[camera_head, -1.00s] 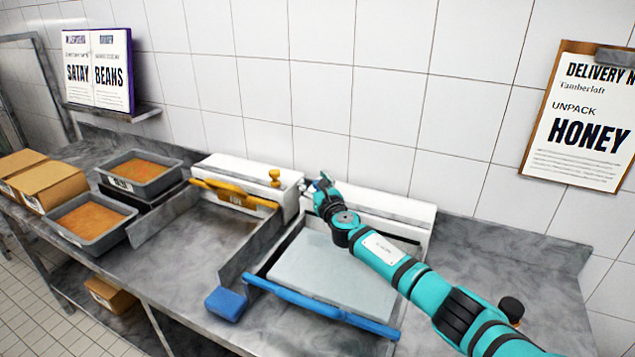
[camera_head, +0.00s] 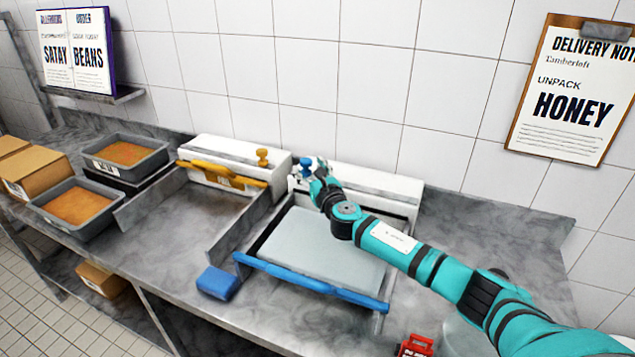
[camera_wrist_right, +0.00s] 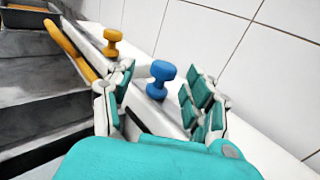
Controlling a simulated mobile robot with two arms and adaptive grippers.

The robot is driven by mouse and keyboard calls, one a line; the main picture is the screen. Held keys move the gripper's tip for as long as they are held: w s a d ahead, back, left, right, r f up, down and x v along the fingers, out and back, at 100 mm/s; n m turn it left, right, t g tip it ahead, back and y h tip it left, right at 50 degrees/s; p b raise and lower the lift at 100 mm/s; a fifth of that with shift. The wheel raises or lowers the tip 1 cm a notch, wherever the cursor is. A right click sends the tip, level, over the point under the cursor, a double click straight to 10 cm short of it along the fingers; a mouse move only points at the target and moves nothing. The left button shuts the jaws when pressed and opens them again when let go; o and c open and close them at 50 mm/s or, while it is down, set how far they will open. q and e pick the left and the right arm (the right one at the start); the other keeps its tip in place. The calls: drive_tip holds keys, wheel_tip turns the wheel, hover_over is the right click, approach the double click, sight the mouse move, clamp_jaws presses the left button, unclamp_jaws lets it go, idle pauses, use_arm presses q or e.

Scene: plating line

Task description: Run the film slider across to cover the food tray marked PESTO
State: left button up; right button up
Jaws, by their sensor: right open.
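The right dispenser (camera_head: 375,182) has a white housing and a blue knob (camera_head: 306,163) on top. My right gripper (camera_wrist_right: 160,90) is open at the blue knob, which also shows between its fingers in the wrist view (camera_wrist_right: 160,76); I cannot tell whether they touch. The blue slider bar (camera_head: 310,281) lies at the front of this station, with a pale grey sheet (camera_head: 325,250) behind it. The left dispenser has a yellow bar (camera_head: 222,175) against its housing and a yellow knob (camera_head: 262,157). No PESTO label is readable. My left gripper is out of view.
Two grey trays of orange food, rear (camera_head: 125,155) and front (camera_head: 78,206), stand at the left near cardboard boxes (camera_head: 38,172). A blue block (camera_head: 218,282) lies at the counter's front edge. A red object (camera_head: 415,346) shows at the bottom. Counter right of the dispenser is clear.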

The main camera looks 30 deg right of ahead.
drive_tip(key=s, duration=0.6)
drive_tip(key=shift+s+a, duration=0.3)
drive_tip(key=shift+a, duration=0.05)
drive_tip(key=shift+r, duration=0.1)
